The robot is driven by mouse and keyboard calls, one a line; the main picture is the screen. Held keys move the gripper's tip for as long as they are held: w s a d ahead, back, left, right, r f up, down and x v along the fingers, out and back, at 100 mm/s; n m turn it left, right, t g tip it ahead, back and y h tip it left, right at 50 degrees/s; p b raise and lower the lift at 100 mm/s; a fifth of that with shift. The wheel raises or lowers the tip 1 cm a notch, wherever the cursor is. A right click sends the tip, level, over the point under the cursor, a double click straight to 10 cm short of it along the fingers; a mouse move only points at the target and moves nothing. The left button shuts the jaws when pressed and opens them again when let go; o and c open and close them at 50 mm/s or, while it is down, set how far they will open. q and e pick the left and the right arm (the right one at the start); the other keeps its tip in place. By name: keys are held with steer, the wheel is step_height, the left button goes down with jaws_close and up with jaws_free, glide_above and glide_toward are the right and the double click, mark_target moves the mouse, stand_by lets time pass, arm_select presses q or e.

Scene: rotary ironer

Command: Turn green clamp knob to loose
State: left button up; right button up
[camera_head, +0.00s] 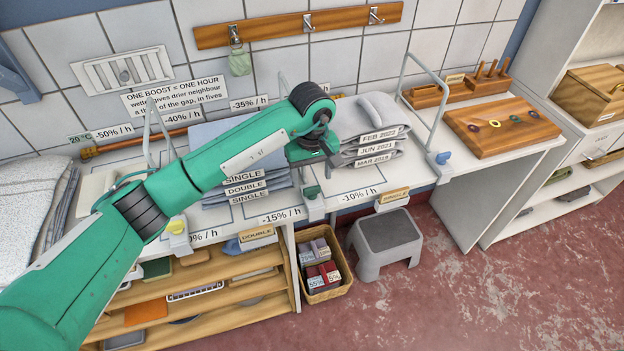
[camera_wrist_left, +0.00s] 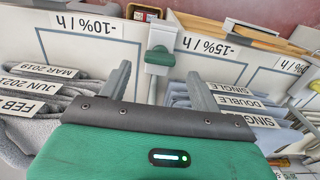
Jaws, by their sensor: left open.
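The green clamp knob (camera_head: 312,192) sits at the front edge of the white counter, on a clamp at the foot of a wire frame. In the left wrist view the green knob (camera_wrist_left: 160,57) is ahead of the fingers, roughly midway between them. A gap shows on both sides, so neither finger touches it. My left gripper (camera_head: 318,158) is above and behind the knob in the head view, pointing down. Its two grey fingers (camera_wrist_left: 157,78) are spread and empty. The knob's grip is turned roughly across the clamp bar in the wrist view. My right gripper is not in view.
Folded grey cloths (camera_head: 368,125) and blue-grey cloths (camera_head: 215,195) lie on either side of the knob. A yellow knob (camera_head: 177,226) and a blue knob (camera_head: 443,157) are on neighbouring clamps. Below stand a basket (camera_head: 327,290) and a grey step stool (camera_head: 385,240).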

mark_target(312, 187)
arm_select(q)
steer(key=shift+f+p, duration=0.4)
steer(key=shift+f, duration=1.7)
steer(key=c, duration=1)
